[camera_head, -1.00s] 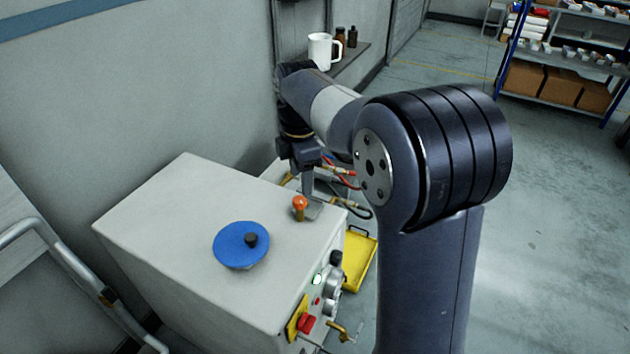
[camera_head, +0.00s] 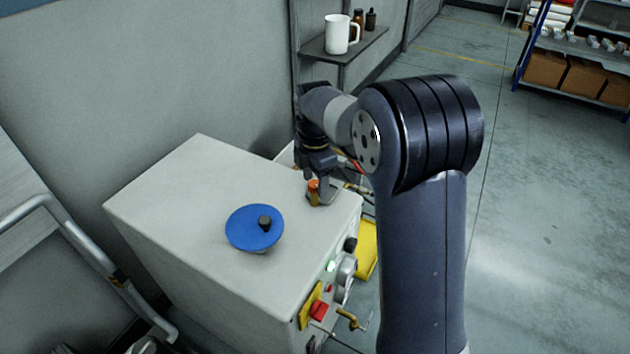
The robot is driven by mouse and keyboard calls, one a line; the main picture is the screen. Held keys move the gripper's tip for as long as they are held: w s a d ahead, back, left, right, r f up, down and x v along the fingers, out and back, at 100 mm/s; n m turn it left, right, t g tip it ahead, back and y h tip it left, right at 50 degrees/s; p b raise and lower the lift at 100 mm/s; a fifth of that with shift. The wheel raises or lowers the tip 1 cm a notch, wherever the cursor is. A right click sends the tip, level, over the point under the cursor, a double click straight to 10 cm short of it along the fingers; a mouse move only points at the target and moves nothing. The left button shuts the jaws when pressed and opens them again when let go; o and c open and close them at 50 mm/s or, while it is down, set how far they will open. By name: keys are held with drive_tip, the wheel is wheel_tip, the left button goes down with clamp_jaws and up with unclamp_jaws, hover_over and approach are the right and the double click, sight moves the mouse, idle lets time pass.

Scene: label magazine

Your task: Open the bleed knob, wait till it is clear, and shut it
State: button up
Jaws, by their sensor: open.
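A small orange-topped knob with a brass-coloured stem (camera_head: 313,191) stands near the far right corner of the pale cabinet top (camera_head: 190,205); it looks like the bleed knob. My gripper (camera_head: 322,188) points down right at this knob, with its jaws open. One finger shows just to the right of and behind the knob; the other finger is not clearly seen. I cannot tell whether the fingers touch the knob. A blue handwheel with a black grip (camera_head: 252,230) lies on the cabinet top, nearer to me. No fluid is visible.
The cabinet front carries a red button on a yellow plate (camera_head: 315,309), a green light, gauges and a brass tap (camera_head: 351,320). A yellow tray (camera_head: 366,248) is partly hidden by my arm. A wall shelf (camera_head: 345,45) holds a white jug (camera_head: 337,34) and brown bottles.

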drive_tip(key=shift+f, duration=0.15)
drive_tip(key=shift+c, duration=0.2)
drive_tip(key=c, duration=0.9)
drive_tip(key=shift+c, duration=0.2)
